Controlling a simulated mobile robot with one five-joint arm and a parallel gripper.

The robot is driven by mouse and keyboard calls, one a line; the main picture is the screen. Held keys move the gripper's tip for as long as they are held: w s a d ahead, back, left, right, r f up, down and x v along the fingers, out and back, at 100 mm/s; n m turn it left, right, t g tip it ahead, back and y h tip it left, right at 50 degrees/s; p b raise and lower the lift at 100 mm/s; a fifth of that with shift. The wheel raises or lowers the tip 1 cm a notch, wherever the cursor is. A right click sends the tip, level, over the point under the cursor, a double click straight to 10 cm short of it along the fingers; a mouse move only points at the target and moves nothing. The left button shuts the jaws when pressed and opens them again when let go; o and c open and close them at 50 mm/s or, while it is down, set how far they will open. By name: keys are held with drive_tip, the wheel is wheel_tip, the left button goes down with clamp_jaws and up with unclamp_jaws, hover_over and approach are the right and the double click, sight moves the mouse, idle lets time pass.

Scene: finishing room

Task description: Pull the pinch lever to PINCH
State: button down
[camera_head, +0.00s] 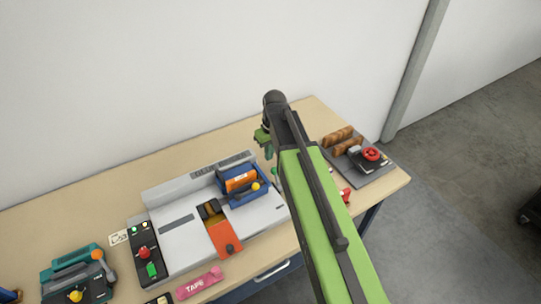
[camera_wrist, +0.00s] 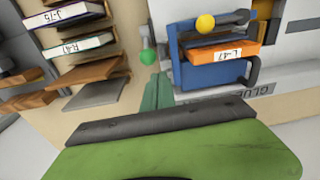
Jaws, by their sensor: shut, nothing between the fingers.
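A grey glue machine (camera_head: 180,235) lies on the workbench, with a blue unit (camera_head: 243,187) at its back right. No PINCH lettering is readable, so I cannot tell which is the pinch lever. My gripper (camera_head: 264,146) is shut and empty, above the bench near the machine's right end. Its green fingers show in the wrist view (camera_wrist: 157,90), apart from the knob.
A control strip (camera_head: 146,255) with red and green buttons borders the machine's left side. A red-handwheel device (camera_head: 371,155) is at right.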

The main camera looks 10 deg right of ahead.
drive_tip(key=shift+n, duration=0.9)
drive_tip(key=w, duration=0.1)
drive_tip(key=w+r, duration=0.1)
drive_tip(key=w, duration=0.1)
drive_tip(key=w+r, duration=0.1)
drive_tip(key=shift+w+a+p, duration=0.2)
drive_tip(key=shift+p, duration=0.1)
drive_tip(key=shift+f, duration=0.15)
drive_tip(key=b, duration=0.9)
hover_over(277, 180)
drive_tip(key=w+a, duration=0.2)
drive_tip(key=w, duration=0.3)
wheel_tip(277, 180, down, 9)
drive_tip(key=shift+s+d, duration=0.1)
